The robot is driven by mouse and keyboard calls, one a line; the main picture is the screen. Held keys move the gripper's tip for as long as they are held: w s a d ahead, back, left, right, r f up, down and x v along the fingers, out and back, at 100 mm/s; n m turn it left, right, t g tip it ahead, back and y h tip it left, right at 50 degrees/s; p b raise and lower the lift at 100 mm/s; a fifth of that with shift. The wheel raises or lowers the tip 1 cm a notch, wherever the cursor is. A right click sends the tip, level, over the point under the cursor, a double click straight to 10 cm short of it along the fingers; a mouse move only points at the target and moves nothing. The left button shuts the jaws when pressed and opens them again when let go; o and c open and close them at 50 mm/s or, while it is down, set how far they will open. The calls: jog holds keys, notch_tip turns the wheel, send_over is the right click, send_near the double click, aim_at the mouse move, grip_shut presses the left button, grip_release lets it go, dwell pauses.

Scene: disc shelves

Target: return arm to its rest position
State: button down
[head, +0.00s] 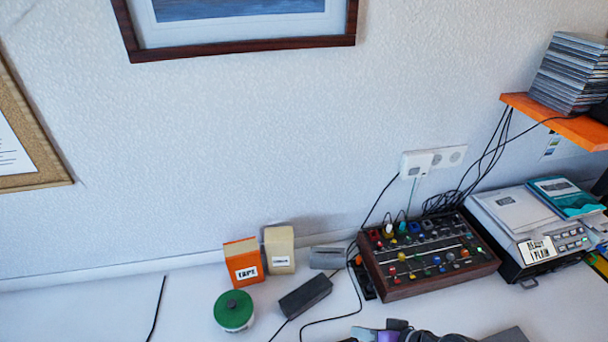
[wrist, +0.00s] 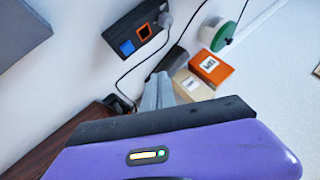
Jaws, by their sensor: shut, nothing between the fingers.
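My gripper (wrist: 158,86) shows in the wrist view as grey fingers pressed together beyond a purple hand with a small status light. Nothing shows between the fingers. In the head view, only purple and grey parts of my arm show at the bottom edge, partly cut off. From the wrist, the fingers point toward the small boxes and cables on the white desk (head: 190,300); I cannot tell how high they are above it.
An orange box (head: 244,263), cream box (head: 279,251), green-topped round container (head: 233,311) and black block (head: 305,297) stand on the desk. A wood-sided knob panel (head: 430,255) and a labelled machine (head: 530,225) fill the right. CD cases (head: 570,72) sit on an orange shelf (head: 560,122).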

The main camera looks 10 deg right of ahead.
jog(key=w+d+r+m+t+h, duration=0.1)
jog(key=w+d+r+t+h, duration=0.2)
jog(key=w+d+r+t, duration=0.15)
jog(key=s+d+r+t+h+b, duration=0.1)
jog(key=s+d+r+t+h, duration=0.15)
jog(key=s, duration=0.45)
jog(key=s+a+r+n+b, duration=0.1)
jog(key=s+a+r, duration=0.1)
jog(key=s, duration=0.6)
jog(key=s+a+r+n+b, duration=0.1)
jog(key=s+a+r+b, duration=0.1)
jog(key=s, duration=0.6)
jog(key=s+a+r+b, duration=0.1)
jog(key=s+a+r, duration=0.1)
jog(key=s, duration=0.6)
jog(key=shift+s+a+r+n+b, duration=0.3)
jog(key=shift+a+r+n+b, duration=0.1)
jog(key=shift+a, duration=0.4)
